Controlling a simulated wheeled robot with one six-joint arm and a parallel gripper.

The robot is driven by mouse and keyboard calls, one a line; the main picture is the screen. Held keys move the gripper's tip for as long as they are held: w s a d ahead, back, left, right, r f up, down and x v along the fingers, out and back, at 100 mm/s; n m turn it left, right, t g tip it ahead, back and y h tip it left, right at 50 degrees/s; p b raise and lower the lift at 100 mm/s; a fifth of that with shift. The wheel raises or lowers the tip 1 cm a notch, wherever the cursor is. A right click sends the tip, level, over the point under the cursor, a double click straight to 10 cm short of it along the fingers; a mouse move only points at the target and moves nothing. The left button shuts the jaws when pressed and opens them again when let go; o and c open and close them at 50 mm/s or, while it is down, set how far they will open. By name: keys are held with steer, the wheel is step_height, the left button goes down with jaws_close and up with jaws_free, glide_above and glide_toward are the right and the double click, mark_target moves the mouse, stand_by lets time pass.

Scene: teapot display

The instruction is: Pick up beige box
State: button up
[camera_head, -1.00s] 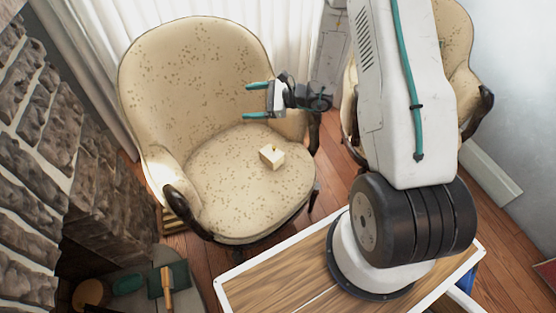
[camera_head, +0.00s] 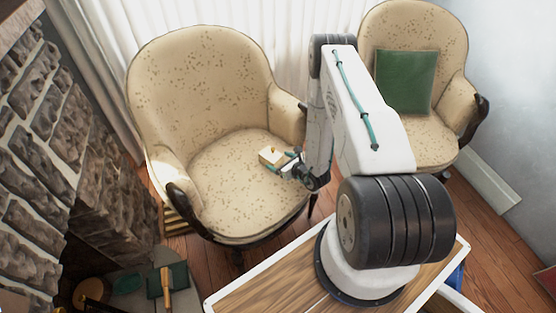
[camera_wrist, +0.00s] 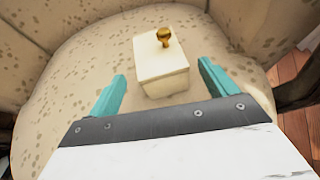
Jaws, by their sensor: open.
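The beige box (camera_head: 271,156) is a small cream block with a gold knob on top. It sits on the seat of the left armchair (camera_head: 225,180), near the right armrest. In the wrist view the box (camera_wrist: 163,72) stands upright just ahead of my gripper (camera_wrist: 160,84). The teal fingers are spread, one to each side of the box's near end, with nothing held. In the head view my gripper (camera_head: 287,162) is low over the seat, right beside the box; whether a finger touches it cannot be told.
The left chair's right armrest (camera_head: 287,113) rises close behind the box. A second armchair with a green cushion (camera_head: 405,82) stands at the right. A stone wall (camera_head: 40,140) is on the left. The seat left of the box is clear.

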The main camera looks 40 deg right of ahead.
mark_target(274, 158)
steer(key=shift+a+r+x, duration=0.15)
steer(key=shift+x, duration=1)
steer(key=shift+a+r+x, duration=0.15)
steer(key=shift+r+x, duration=0.05)
steer(key=shift+x, duration=0.95)
steer(key=shift+w, duration=0.1)
steer(key=c, duration=1.1)
steer(key=shift+c, duration=0.2)
